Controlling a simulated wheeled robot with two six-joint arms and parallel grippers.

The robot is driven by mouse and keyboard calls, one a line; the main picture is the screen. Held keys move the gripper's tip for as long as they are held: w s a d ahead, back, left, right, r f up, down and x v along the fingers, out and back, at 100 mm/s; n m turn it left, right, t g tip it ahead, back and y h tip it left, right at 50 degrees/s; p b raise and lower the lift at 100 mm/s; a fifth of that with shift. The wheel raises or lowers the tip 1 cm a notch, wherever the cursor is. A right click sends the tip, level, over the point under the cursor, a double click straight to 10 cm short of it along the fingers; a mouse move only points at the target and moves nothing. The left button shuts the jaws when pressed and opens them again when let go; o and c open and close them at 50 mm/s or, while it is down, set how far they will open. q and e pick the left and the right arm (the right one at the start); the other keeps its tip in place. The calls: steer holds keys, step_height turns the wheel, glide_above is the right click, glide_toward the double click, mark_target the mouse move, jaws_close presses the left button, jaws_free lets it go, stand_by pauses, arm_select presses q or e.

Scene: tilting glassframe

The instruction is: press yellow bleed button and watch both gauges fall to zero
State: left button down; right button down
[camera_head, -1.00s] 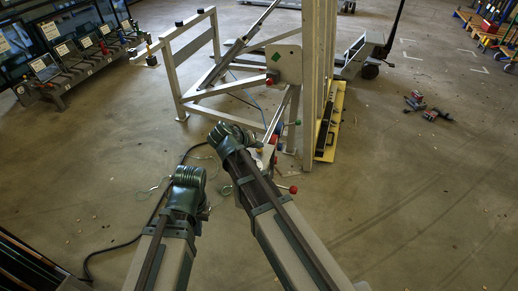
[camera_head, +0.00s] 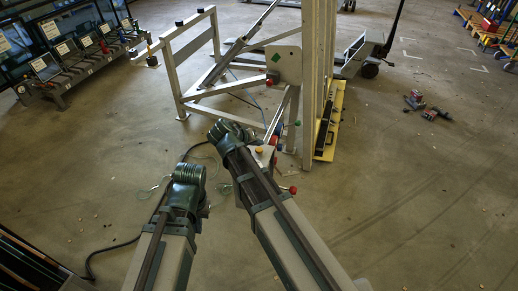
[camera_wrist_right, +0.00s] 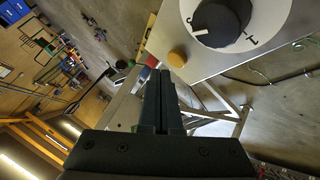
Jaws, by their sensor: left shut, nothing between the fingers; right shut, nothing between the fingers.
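The yellow button (camera_wrist_right: 177,57) sits near the edge of a grey control panel (camera_wrist_right: 190,73) in the right wrist view, beside a black rotary knob (camera_wrist_right: 222,22) on a white dial. In the head view the yellow button (camera_head: 259,150) is on top of the small control box (camera_head: 267,158), just right of my right arm. My right gripper (camera_head: 220,130) is shut and empty; in the wrist view its fingers (camera_wrist_right: 161,92) are close to the panel edge, apart from the button. My left gripper (camera_head: 189,172) is shut and empty, left of the box. I cannot make out either gauge.
The grey tilting frame (camera_head: 190,70) stands behind the box, with a yellow-based upright (camera_head: 327,140) at its right. A red ball knob (camera_head: 293,190) projects at the box's lower right. A black cable (camera_head: 125,243) lies on the floor at left.

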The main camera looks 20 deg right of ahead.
mark_target(258, 152)
steer(key=shift+r+p, duration=2.3)
steer(key=shift+r, duration=0.15)
steer(key=shift+f, duration=0.1)
steer(key=s+a+f+n+g+y, duration=0.1)
steer(key=s+f+g+y, duration=0.2)
steer(key=s, duration=0.6)
steer(key=s+a+f+g+y, duration=0.15)
steer(key=s+f+y, duration=0.25)
steer(key=s, duration=0.5)
steer(key=s+a+n+g+h, duration=0.1)
steer(key=s+a+n, duration=0.35)
steer(key=a, duration=0.55)
step_height(258, 152, up, 16)
steer(key=p, duration=1.5)
steer(key=shift+s, duration=0.3)
